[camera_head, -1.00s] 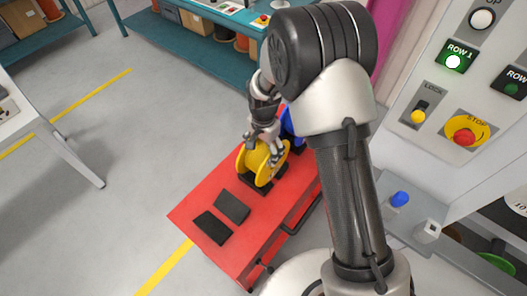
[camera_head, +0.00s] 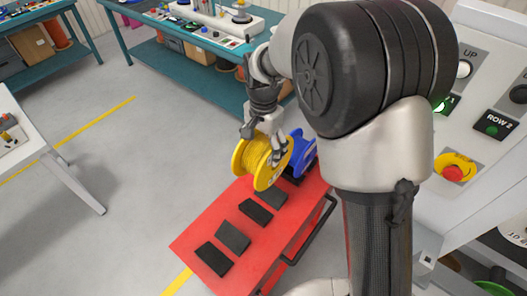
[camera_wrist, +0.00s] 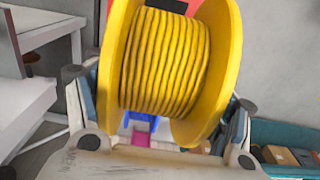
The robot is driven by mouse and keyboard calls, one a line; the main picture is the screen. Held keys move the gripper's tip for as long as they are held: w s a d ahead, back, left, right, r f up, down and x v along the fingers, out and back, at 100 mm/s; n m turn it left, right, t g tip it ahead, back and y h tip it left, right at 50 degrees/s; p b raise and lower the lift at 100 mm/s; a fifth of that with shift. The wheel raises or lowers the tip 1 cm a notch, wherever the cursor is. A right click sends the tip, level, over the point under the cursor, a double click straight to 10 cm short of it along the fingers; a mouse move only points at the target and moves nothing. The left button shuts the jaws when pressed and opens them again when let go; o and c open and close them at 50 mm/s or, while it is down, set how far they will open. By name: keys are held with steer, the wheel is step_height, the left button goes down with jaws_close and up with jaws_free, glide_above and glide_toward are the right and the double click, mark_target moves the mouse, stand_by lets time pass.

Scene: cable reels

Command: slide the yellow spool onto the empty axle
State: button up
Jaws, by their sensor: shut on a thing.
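The yellow spool (camera_head: 262,160) is wound with yellow cable between two round flanges. My gripper (camera_head: 266,142) is shut on it and holds it above the red cart (camera_head: 197,240). In the wrist view the yellow spool (camera_wrist: 165,60) fills the upper middle, with a finger at each side. A blue spool (camera_head: 299,152) stands on the cart behind and to the right of the yellow one, partly hidden by it and my arm. I cannot make out an empty axle in these views.
Several dark pads (camera_head: 232,236) lie bare on the cart. A control panel (camera_head: 478,120) with buttons stands at the right, partly behind my arm. A teal workbench (camera_head: 165,60) is at the back, a white table (camera_head: 45,140) at the left. Grey floor between is clear.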

steer(key=shift+r, duration=0.2)
steer(key=shift+r+p, duration=2.5)
steer(key=shift+r, duration=0.45)
